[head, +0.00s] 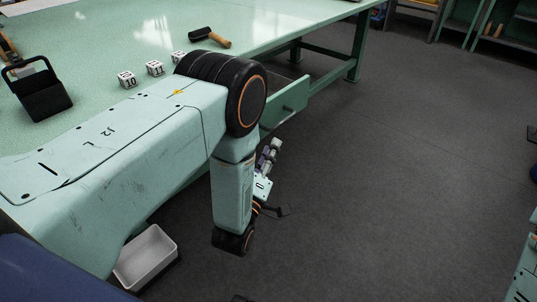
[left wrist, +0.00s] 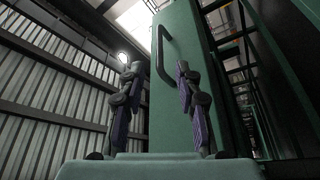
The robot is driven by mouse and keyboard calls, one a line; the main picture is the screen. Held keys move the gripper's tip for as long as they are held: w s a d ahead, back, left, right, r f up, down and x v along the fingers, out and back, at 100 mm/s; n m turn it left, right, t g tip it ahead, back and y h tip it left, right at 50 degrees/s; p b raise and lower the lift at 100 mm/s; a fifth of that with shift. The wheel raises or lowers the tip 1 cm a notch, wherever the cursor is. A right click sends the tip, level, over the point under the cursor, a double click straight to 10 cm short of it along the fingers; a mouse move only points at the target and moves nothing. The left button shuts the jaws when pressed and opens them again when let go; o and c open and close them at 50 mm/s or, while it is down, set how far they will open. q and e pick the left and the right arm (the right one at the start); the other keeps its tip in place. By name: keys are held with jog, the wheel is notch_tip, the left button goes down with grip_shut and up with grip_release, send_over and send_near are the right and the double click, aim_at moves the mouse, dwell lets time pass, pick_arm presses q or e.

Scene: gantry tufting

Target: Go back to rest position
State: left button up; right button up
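My left arm crosses the head view from the left and bends down at a black joint beside the table. My left gripper (head: 270,155) shows small and partly hidden behind the forearm, past the table's edge. In the left wrist view its two fingers (left wrist: 156,72) stand apart with nothing between them, so it is open and empty. My right gripper is out of view; only a pale green part of my own body shows at the lower right edge.
The green table (head: 110,50) holds numbered cubes (head: 155,68), a black holder (head: 42,92) and a wooden-handled brush (head: 209,37). An open drawer (head: 285,104) juts near my arm. A white bin (head: 146,257) sits below. A green panel (left wrist: 178,120) stands beyond the fingers.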

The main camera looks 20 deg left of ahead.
pick_arm(q)
jog(key=shift+s, duration=0.4)
jog(key=shift+f, duration=0.1)
jog(key=s+a+f+m+g+p, duration=0.1)
jog(key=s+a+f+m+g, duration=0.1)
jog(key=s+f+m+g, duration=1.15)
jog(key=s+a+r+n+g+p, duration=0.1)
jog(key=s+g+p, duration=0.3)
jog(key=s, duration=1.8)
jog(key=r+n+g, duration=0.1)
jog(key=g, duration=0.2)
jog(key=shift+s+a+r, duration=0.15)
jog(key=shift+s+a, duration=0.15)
jog(key=shift+s, duration=0.1)
